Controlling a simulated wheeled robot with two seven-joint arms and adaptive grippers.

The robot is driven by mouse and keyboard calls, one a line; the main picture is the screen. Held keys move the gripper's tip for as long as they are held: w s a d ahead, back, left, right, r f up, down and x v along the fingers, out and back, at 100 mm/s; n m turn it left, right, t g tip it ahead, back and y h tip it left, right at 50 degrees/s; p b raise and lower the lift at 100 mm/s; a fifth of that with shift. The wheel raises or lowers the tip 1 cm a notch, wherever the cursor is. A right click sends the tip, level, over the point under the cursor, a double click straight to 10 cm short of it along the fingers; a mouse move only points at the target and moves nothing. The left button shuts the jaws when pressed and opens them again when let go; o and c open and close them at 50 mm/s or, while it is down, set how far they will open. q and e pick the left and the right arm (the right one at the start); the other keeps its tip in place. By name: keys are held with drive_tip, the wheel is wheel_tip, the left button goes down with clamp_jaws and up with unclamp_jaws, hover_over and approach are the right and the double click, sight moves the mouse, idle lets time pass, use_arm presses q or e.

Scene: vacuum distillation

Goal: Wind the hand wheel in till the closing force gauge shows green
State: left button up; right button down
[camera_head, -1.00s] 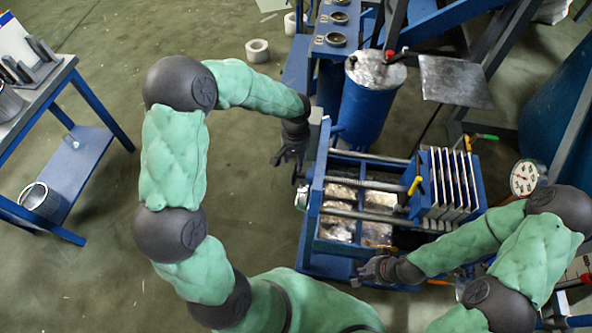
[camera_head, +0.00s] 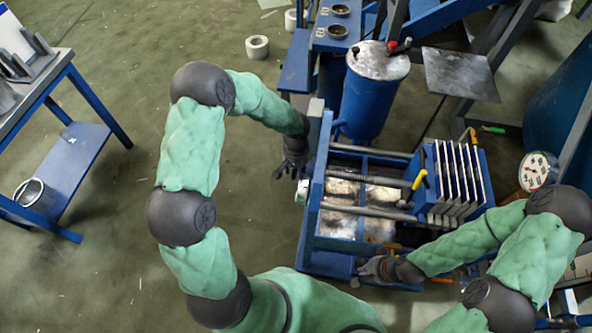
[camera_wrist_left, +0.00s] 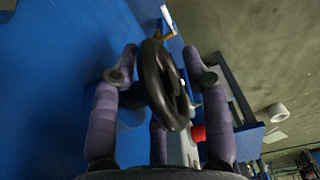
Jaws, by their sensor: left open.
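The black hand wheel (camera_wrist_left: 163,85) shows in the left wrist view, edge-on and slanted, between the fingers of my left gripper (camera_wrist_left: 162,62). The fingers are open on both sides of it; I cannot tell whether any touches it. In the head view my left gripper (camera_head: 292,169) is at the left end of the blue press frame (camera_head: 314,205) and the wheel cannot be made out. A round dial gauge (camera_head: 538,171) with a white face and coloured marks stands at the right; its reading is too small to tell. My right gripper (camera_head: 374,268) is by the frame's near edge, its fingers unclear.
Pale plates (camera_head: 460,178) stand in the press at its right end. A blue drum (camera_head: 372,100) stands behind it. A blue table (camera_head: 70,165) is at the left, with open floor between.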

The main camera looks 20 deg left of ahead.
use_arm(q)
clamp_jaws()
drive_tip(key=t+b, duration=0.1)
drive_tip(key=b, duration=0.2)
drive_tip(key=shift+w+f, duration=0.1)
drive_tip(key=shift+f, duration=0.05)
drive_tip(key=shift+t+b, duration=0.3)
drive_tip(key=shift+b, duration=0.6)
unclamp_jaws()
drive_tip(key=shift+r, duration=0.25)
drive_tip(key=r, duration=0.4)
drive_tip(key=s+r, duration=0.1)
drive_tip(key=r, duration=0.6)
drive_tip(key=shift+s+d+r, duration=0.2)
drive_tip(key=shift+s+r, duration=0.15)
